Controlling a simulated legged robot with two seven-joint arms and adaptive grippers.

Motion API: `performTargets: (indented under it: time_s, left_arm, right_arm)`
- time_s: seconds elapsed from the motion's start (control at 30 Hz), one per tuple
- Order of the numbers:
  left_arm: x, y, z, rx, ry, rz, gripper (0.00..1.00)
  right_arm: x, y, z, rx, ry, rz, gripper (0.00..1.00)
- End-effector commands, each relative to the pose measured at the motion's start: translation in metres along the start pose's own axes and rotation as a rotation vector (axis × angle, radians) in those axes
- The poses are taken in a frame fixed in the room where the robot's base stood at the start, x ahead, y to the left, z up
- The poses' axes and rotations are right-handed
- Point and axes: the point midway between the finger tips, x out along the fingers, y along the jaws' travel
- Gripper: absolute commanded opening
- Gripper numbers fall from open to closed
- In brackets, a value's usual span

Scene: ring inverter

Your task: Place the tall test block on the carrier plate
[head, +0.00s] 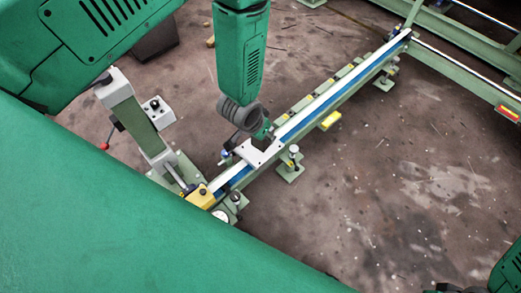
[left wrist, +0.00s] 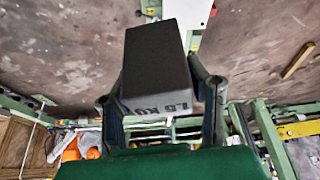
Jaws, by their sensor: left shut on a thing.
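The tall test block (left wrist: 155,62) is a dark block with lettering on its pale near end. In the left wrist view it sits between the two fingers of my left gripper (left wrist: 162,85), which is shut on it. In the head view my left gripper (head: 262,132) hangs beside and above the white carrier plate (head: 257,154) on the rail; the block is mostly hidden there by the arm, and I cannot tell whether it touches the plate. A part of my right arm shows at the lower right corner; its fingers cannot be made out.
A long rail (head: 325,98) with a blue strip runs away to the upper right. A green-grey post (head: 140,120) and a yellow block (head: 200,196) stand at its near end. A small control box (head: 157,111) is behind the post.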

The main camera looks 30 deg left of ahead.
Motion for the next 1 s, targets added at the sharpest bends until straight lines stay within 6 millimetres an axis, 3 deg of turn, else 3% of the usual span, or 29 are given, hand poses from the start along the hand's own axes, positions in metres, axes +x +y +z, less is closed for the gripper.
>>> performTargets:
  time_s: [0.03,0.1,0.3,0.43,0.63,0.77,1.0]
  left_arm:
    - [0.026,-0.007,-0.005,0.018,0.009,0.006,0.0]
    - [0.05,-0.015,-0.013,0.046,0.009,0.019,0.0]
    - [0.104,-0.043,-0.031,0.117,0.009,0.047,0.0]
    - [0.124,-0.059,-0.04,0.145,0.01,0.059,0.0]
    - [0.137,-0.071,-0.045,0.166,0.007,0.069,0.0]
    - [0.147,-0.073,-0.042,0.169,0.006,0.071,0.0]
    - [0.183,-0.073,-0.027,0.171,0.005,0.071,0.0]
  right_arm:
    - [0.019,0.0,0.001,0.0,-0.001,0.0,0.4]
    - [0.033,0.0,0.002,0.0,0.0,0.0,0.4]
    - [0.066,-0.001,0.004,-0.001,0.0,0.0,0.4]
    - [0.078,-0.001,0.004,-0.001,0.0,0.0,0.4]
    - [0.086,-0.001,0.004,0.0,0.001,0.0,0.4]
    - [0.091,-0.001,0.004,0.0,0.001,0.0,0.4]
    - [0.108,-0.001,0.005,0.0,0.001,0.0,0.4]
